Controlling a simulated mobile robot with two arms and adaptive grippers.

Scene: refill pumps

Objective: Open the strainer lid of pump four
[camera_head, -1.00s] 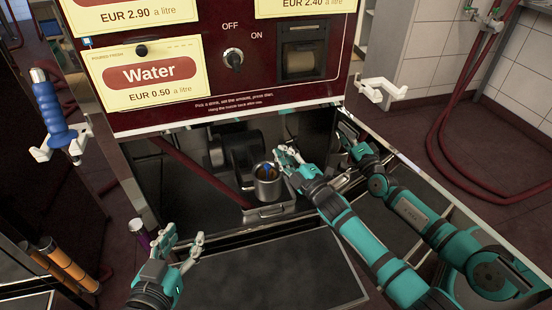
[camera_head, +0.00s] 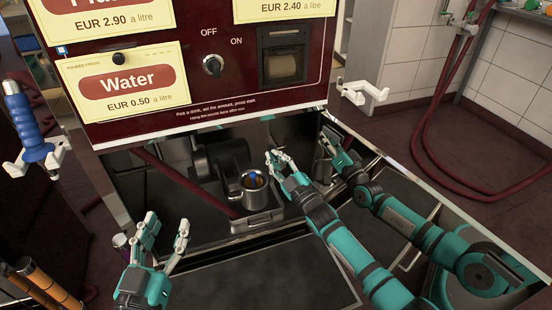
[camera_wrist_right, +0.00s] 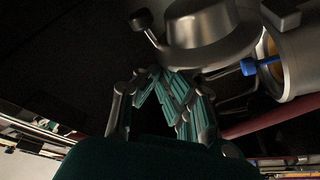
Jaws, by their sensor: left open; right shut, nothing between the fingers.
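A grey metal pot (camera_head: 257,197) of the pump stands in the open bay under the panel, with blue and orange parts at its top. In the right wrist view a metal cylinder (camera_wrist_right: 304,62) shows a blue piece at its mouth, beside a wide round grey metal part (camera_wrist_right: 205,30) with a dark knob (camera_wrist_right: 140,18). I cannot tell which part is the strainer lid. My right gripper (camera_head: 274,158) is shut and empty just behind and right of the pot; its fingertips (camera_wrist_right: 165,75) are close below the round part. My left gripper (camera_head: 168,232) is open and empty at the bay's front left.
A dark pump body (camera_head: 222,160) stands behind the pot, and a dark red pipe (camera_head: 185,175) crosses to its left. The panel (camera_head: 200,120) overhangs the bay. A flat dark surface (camera_head: 265,280) lies in front. A blue-handled nozzle (camera_head: 30,130) hangs at the left.

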